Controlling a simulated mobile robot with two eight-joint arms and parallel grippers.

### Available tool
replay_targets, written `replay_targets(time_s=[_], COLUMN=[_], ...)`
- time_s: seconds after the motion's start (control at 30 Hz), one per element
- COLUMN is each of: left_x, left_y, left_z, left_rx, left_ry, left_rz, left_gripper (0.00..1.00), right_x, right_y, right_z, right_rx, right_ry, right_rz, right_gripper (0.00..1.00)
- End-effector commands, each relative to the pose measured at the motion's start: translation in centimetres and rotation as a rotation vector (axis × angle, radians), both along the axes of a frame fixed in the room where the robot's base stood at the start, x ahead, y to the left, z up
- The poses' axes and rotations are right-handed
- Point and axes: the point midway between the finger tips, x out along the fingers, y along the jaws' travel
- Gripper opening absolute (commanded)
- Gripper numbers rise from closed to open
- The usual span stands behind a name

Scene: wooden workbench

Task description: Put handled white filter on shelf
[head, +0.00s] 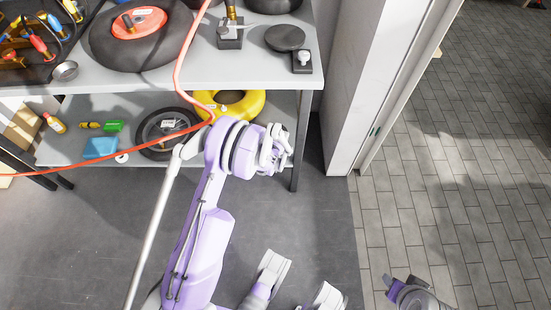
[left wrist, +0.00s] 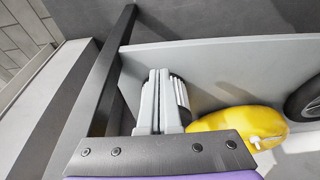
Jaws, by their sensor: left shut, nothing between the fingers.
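My left gripper (head: 275,150) reaches to the right end of the lower shelf (head: 75,147). In the left wrist view, my left gripper (left wrist: 158,100) has its grey fingers together with nothing between them. A white thing with dark ribs (left wrist: 181,93) shows just right of the fingers, over the shelf. It is mostly hidden, so I cannot tell surely that it is the handled white filter or whether the fingers touch it. I cannot make out the filter in the head view, where my arm covers this spot. My right gripper (head: 297,284) is low in the picture, fingers apart and empty.
A yellow ring (head: 245,103) and a black wheel (head: 155,134) lie on the lower shelf left of my left gripper. A dark leg (head: 300,150) stands to its right. A red hose (head: 182,70) hangs over the bench top. The floor in front is clear.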

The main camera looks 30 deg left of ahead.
Motion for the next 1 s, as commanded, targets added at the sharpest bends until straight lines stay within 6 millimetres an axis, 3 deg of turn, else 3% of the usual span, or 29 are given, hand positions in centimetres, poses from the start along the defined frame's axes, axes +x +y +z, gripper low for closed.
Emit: replay_targets(time_s=[0.1, 0.23, 0.87, 1.0], left_x=[-0.4, -0.7, -0.7, -1.1], left_y=[-0.3, -0.5, -0.5, -1.4], left_z=[1.8, 2.6, 3.0, 5.5], left_rx=[0.0, 0.0, 0.0, 0.001], left_ry=[0.0, 0.0, 0.0, -0.003], left_rz=[-0.001, -0.001, -0.002, -0.027], left_gripper=[0.0, 0.0, 0.0, 0.0], right_x=[-0.1, -0.1, -0.1, -0.1], right_y=[0.0, 0.0, 0.0, 0.0], right_z=[0.5, 0.7, 0.7, 0.7], right_rx=[0.0, 0.0, 0.0, 0.0], right_ry=[-0.002, -0.002, -0.002, -0.002], right_rz=[0.0, 0.0, 0.0, 0.0], right_gripper=[0.44, 0.44, 0.44, 0.44])
